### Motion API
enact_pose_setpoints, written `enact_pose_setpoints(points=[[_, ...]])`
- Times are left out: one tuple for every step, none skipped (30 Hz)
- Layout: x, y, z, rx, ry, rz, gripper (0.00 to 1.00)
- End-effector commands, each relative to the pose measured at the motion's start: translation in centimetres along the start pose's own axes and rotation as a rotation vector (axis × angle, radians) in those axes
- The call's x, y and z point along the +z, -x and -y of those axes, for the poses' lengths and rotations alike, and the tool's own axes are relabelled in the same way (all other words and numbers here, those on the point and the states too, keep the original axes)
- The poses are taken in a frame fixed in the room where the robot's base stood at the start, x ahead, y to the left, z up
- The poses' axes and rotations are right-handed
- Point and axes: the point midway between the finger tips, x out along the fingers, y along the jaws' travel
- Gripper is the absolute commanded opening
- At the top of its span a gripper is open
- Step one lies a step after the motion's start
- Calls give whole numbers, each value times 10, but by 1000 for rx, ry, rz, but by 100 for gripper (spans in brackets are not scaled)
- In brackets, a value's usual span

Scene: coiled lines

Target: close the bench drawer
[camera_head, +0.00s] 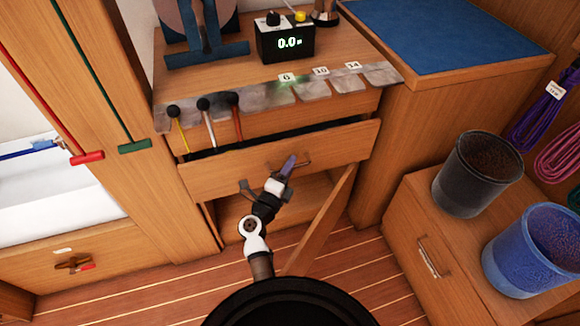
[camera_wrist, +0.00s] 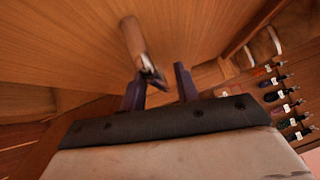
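The bench drawer (camera_head: 345,143) is wooden and stands partly pulled out, with a dark gap showing behind its front's upper edge. Its handle (camera_head: 305,164) is partly hidden by my gripper (camera_head: 288,165), whose purple finger is close to the drawer front. In the wrist view my gripper (camera_wrist: 160,84) has its two purple fingers spread apart. A bar-like handle (camera_wrist: 133,38) ends near the left finger; I cannot tell whether they touch. Nothing is clearly held between the fingers.
A cupboard door (camera_head: 322,222) hangs open below the drawer, right of my arm. A black bucket (camera_head: 477,172) and a blue bucket (camera_head: 532,248) stand at right.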

Motion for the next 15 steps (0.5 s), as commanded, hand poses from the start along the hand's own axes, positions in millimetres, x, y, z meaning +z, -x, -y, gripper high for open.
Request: enact_pose_setpoints(points=[[0, 0, 0, 0, 0, 0, 25], [0, 0, 0, 0, 0, 0, 21], [0, 0, 0, 0, 0, 0, 15], [0, 0, 0, 0, 0, 0, 12], [0, 0, 0, 0, 0, 0, 8], [0, 0, 0, 0, 0, 0, 2], [0, 0, 0, 0, 0, 0, 0], [0, 0, 0, 0, 0, 0, 0], [0, 0, 0, 0, 0, 0, 0], [0, 0, 0, 0, 0, 0, 0], [0, 0, 0, 0, 0, 0, 0], [0, 0, 0, 0, 0, 0, 0], [0, 0, 0, 0, 0, 0, 0], [0, 0, 0, 0, 0, 0, 0], [0, 0, 0, 0, 0, 0, 0]])
